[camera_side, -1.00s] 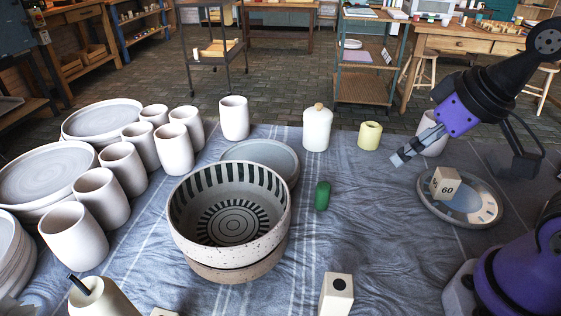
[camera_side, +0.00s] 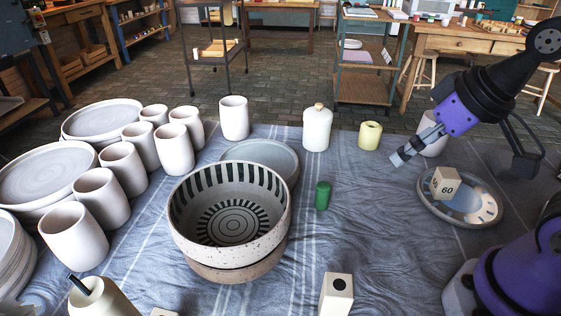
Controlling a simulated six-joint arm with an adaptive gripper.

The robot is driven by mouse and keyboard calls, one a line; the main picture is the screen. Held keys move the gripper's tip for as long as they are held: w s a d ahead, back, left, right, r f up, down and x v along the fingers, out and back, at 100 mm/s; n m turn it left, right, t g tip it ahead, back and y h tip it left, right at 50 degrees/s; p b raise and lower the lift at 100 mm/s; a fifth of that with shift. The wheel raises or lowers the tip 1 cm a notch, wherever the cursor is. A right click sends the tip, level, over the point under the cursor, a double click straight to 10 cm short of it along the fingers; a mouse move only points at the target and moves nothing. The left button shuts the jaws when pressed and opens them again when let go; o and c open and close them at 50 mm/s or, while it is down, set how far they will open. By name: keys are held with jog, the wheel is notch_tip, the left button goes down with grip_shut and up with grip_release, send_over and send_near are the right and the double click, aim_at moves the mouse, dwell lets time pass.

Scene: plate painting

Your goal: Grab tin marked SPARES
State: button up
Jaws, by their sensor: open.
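I can read no SPARES marking on anything in the side view, and I cannot tell which thing, if any, is the tin. My gripper (camera_side: 402,155) is open and empty at the right, in the air above the cloth, left of the palette plate. A small green cylinder (camera_side: 322,196) stands on the cloth to its lower left, right of the striped bowl, with no legible label. A pale yellow open pot (camera_side: 369,135) stands farther back. A lidded cream jar (camera_side: 317,128) is left of that pot.
A striped bowl (camera_side: 187,213) is in the middle. Several white cups (camera_side: 119,168) and stacked plates (camera_side: 43,173) fill the left. A block marked 60 (camera_side: 445,183) sits on the palette plate (camera_side: 487,207). A dotted block (camera_side: 337,294) is in front. The cloth right of centre is clear.

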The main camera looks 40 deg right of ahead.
jog(key=m+h, duration=0.2)
jog(key=m, duration=0.2)
send_near(322, 112)
jog(key=x, duration=0.3)
jog(key=shift+m, duration=0.3)
jog(key=x, duration=0.4)
jog(key=shift+w+f, duration=0.2)
jog(key=shift+f, duration=0.1)
jog(key=x, duration=0.6)
jog(key=shift+w+r, duration=0.1)
jog(key=shift+w, duration=0.05)
jog(key=c, duration=1)
